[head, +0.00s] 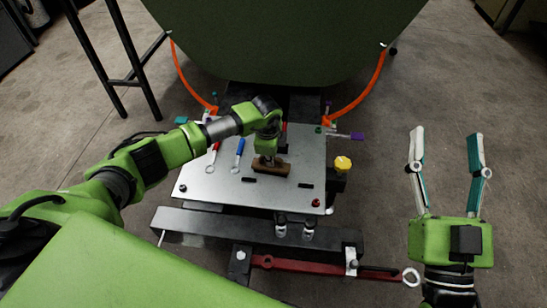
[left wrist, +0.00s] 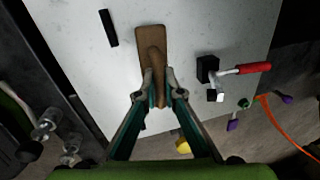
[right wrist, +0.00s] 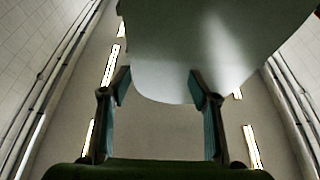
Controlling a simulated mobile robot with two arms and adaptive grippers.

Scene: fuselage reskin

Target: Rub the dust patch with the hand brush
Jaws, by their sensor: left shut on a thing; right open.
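The hand brush (head: 272,168) has a brown wooden block and handle and is on or just above the pale metal panel (head: 208,180). My left gripper (head: 266,158) points down and is shut on its handle. In the left wrist view the brush block (left wrist: 150,40) lies beyond my fingertips (left wrist: 159,82), with the handle between them. The bristles are hidden beneath the block. I cannot make out a distinct dust patch; only faint dark specks show on the panel. My right gripper (head: 446,140) is open and empty, off to the right over the floor.
A blue-handled tool (head: 239,150) and a red-handled tool (head: 214,155) are left of the brush. A yellow knob (head: 343,163) is at the panel's right edge. Black strips (head: 306,185) lie on the panel. The large green fuselage body (head: 285,40) hangs behind, with orange straps (head: 367,92).

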